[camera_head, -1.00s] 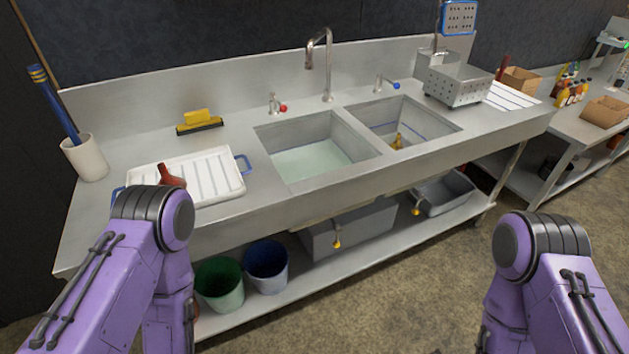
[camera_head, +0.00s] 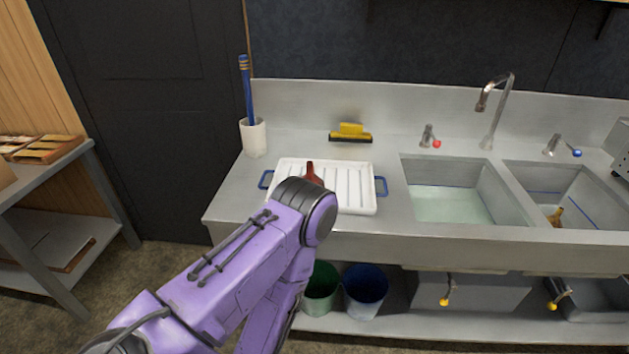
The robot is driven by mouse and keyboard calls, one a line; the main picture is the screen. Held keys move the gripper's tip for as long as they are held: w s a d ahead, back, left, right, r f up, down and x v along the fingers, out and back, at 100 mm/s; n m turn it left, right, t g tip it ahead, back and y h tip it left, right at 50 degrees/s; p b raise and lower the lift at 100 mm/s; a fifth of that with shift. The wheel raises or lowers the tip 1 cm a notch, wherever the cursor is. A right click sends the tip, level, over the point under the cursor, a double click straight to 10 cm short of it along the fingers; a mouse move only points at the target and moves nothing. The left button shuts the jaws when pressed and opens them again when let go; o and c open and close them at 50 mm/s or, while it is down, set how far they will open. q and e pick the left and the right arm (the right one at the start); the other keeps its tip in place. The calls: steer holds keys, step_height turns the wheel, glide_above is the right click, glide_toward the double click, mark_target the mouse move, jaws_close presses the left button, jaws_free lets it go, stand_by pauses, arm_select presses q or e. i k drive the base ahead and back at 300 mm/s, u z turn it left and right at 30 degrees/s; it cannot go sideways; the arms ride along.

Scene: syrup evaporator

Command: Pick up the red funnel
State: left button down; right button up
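The red funnel (camera_head: 312,173) lies on the white ribbed drain tray (camera_head: 357,201), on the counter left of the sinks. Only its narrow dark red upper part shows; my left arm's elbow hides the rest. My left arm comes in from the lower left and covers the tray's front left part. My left gripper is out of view, and so is my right gripper. I cannot tell from this view how far either is from the funnel.
A yellow brush (camera_head: 351,131) lies near the backsplash. The left sink (camera_head: 449,203) holds water. Green (camera_head: 320,290) and blue (camera_head: 366,291) buckets stand on the lower shelf. A wooden-box shelf (camera_head: 50,150) stands at left.

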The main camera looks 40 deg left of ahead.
mark_target(309, 175)
steer(key=k, duration=0.5)
steer(key=z, duration=0.65)
steer(key=i, duration=0.8)
steer(key=u, duration=1.55)
